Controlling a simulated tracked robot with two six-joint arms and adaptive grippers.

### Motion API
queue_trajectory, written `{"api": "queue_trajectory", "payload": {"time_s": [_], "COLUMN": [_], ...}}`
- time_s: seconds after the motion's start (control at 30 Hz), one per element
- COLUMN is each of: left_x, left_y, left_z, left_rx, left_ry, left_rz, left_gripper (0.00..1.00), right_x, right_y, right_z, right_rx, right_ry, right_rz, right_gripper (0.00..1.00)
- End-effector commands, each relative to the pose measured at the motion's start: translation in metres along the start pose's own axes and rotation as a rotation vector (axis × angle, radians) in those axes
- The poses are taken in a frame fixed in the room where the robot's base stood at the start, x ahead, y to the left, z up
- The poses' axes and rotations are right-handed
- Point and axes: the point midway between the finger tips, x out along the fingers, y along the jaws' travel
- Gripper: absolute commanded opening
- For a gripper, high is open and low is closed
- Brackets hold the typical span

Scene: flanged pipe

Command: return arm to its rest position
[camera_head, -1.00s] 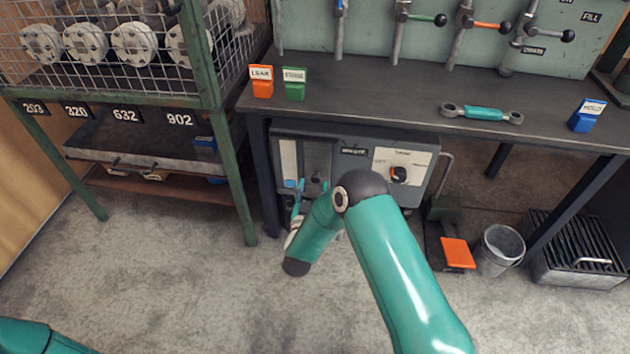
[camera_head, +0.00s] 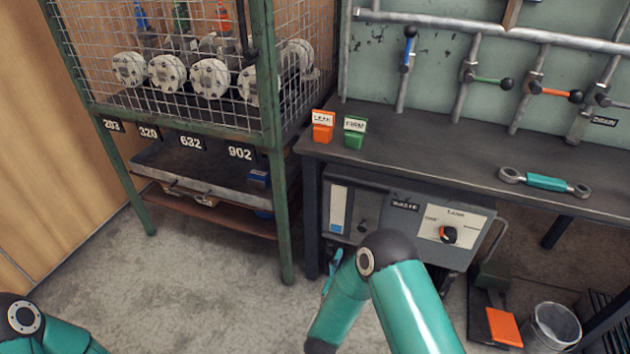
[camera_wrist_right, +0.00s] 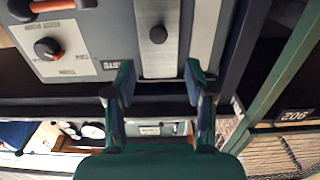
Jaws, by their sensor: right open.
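My right arm (camera_head: 410,305) is teal with a dark elbow joint and reaches in from the bottom of the head view. Its forearm hangs in front of the grey cabinet under the bench. My right gripper is mostly hidden behind the forearm there. In the right wrist view the right gripper (camera_wrist_right: 158,88) has its two teal fingers spread, with nothing between them. Beyond them is the cabinet front with its dial (camera_wrist_right: 47,48). My left arm (camera_head: 45,330) shows only a joint and a link at the bottom left. Its gripper is out of view.
The workbench (camera_head: 420,170) carries orange (camera_head: 323,127) and green (camera_head: 355,132) tags and a teal-handled wrench (camera_head: 546,183). A mesh cage rack (camera_head: 190,90) with flanged parts stands left. A bucket (camera_head: 553,328) is at right. Floor at left is clear.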

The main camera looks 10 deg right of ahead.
Motion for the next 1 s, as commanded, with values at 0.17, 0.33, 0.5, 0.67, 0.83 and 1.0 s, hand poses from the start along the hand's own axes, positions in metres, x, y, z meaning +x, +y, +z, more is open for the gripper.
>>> {"api": "queue_trajectory", "payload": {"time_s": [0.17, 0.33, 0.5, 0.67, 0.83, 1.0], "left_x": [-0.003, -0.013, -0.017, -0.019, -0.019, -0.019], "left_y": [0.001, 0.004, 0.006, 0.007, 0.007, 0.007], "left_z": [0.000, 0.000, 0.000, 0.000, 0.000, 0.000], "left_rx": [0.000, 0.000, 0.000, 0.000, 0.000, 0.000], "left_ry": [0.000, 0.000, 0.000, 0.000, 0.000, 0.000], "left_rz": [0.000, 0.000, 0.000, 0.000, 0.000, 0.000], "left_gripper": [0.40, 0.40, 0.40, 0.40, 0.40, 0.40], "right_x": [0.008, 0.027, -0.003, -0.082, -0.174, -0.248], "right_y": [0.012, 0.059, 0.058, 0.049, 0.049, 0.061], "right_z": [-0.004, -0.016, 0.041, 0.091, 0.117, 0.125], "right_rx": [0.002, 0.008, 0.050, 0.062, 0.024, -0.038], "right_ry": [0.001, -0.072, -0.446, -0.861, -1.215, -1.488], "right_rz": [0.028, 0.055, -0.137, -0.337, -0.496, -0.592], "right_gripper": [0.54, 0.54, 0.54, 0.54, 0.54, 0.54]}}
